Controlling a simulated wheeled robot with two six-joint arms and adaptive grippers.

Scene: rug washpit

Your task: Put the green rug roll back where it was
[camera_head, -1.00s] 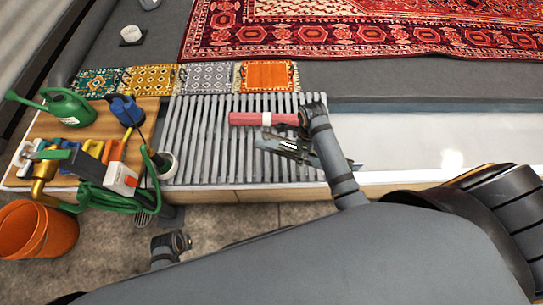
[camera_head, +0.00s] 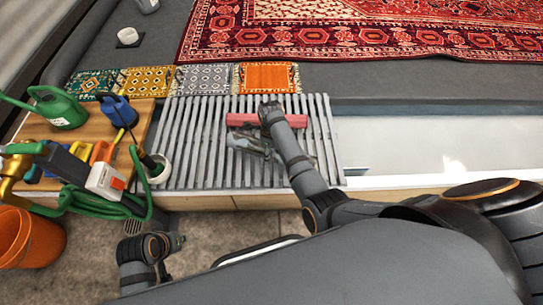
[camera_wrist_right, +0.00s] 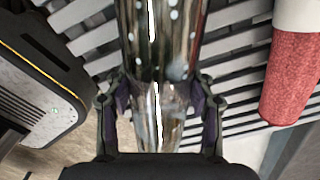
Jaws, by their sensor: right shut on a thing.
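My right gripper (camera_head: 256,147) is over the slatted rack (camera_head: 190,160), just in front of a red roll (camera_head: 241,120). In the right wrist view the gripper (camera_wrist_right: 160,98) is shut on a shiny, mottled tube-like thing (camera_wrist_right: 165,35); I cannot tell from its glossy surface whether it is the green rug roll. The red roll (camera_wrist_right: 292,78) lies to the right there, apart from the fingers. No roll that is plainly green shows. My left gripper (camera_head: 178,243) is low at the left, in front of the rack; its jaws are too small to read.
Several small flat rugs, among them an orange one (camera_head: 268,77), lie behind the rack. A wooden board (camera_head: 85,133) with a green watering can (camera_head: 58,108) and a green hose (camera_head: 120,203) is at the left. An orange bucket (camera_head: 38,240) stands on the floor.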

